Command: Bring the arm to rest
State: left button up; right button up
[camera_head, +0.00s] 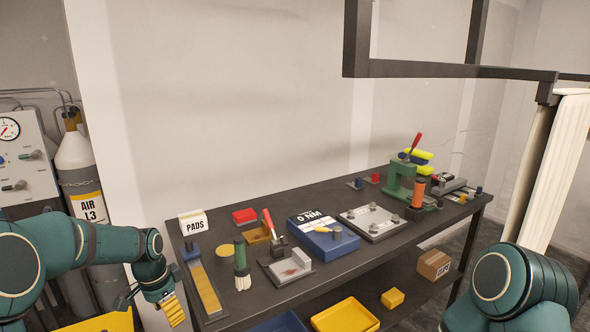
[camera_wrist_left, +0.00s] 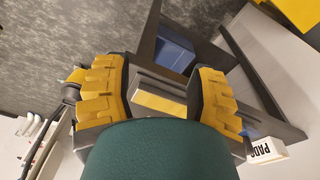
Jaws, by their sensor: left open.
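My left arm (camera_head: 110,243) comes in from the left. My left gripper (camera_head: 170,306) hangs tilted downward just off the left end of the dark bench (camera_head: 235,312). In the left wrist view its yellow ribbed fingers (camera_wrist_left: 158,92) stand wide apart, with nothing held between them. A narrow strip with a yellow face (camera_wrist_left: 160,102) shows beyond the gap, apart from the fingers. My right arm (camera_head: 510,290) shows only as a green link at the lower right; its gripper is out of frame.
Near the bench's left end are a yellow-topped strip (camera_head: 206,290), a green-handled brush (camera_head: 241,262) and a PADS box (camera_head: 193,222). A blue 0 NM unit (camera_head: 318,246) stands mid-bench. A yellow bin (camera_head: 345,317) sits below. An air cylinder (camera_head: 77,165) stands at left.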

pick_arm(q)
jog(key=s+d+f+n+h, duration=0.1)
jog(key=s+d+f+n, duration=0.1)
jog(key=d+f, duration=0.55)
jog(key=s+d+f+n+h, duration=0.1)
jog(key=s+d+f+n, duration=0.3)
jog(key=s, duration=0.6)
jog(key=s+d+f+n+t+h+b, duration=0.1)
jog(key=s+d+f+n, duration=0.3)
jog(key=s+d+f, duration=0.4)
notch_tip(320, 180, down, 3)
jog(key=shift+s+d+f, duration=0.2)
jog(key=shift+s, duration=0.8)
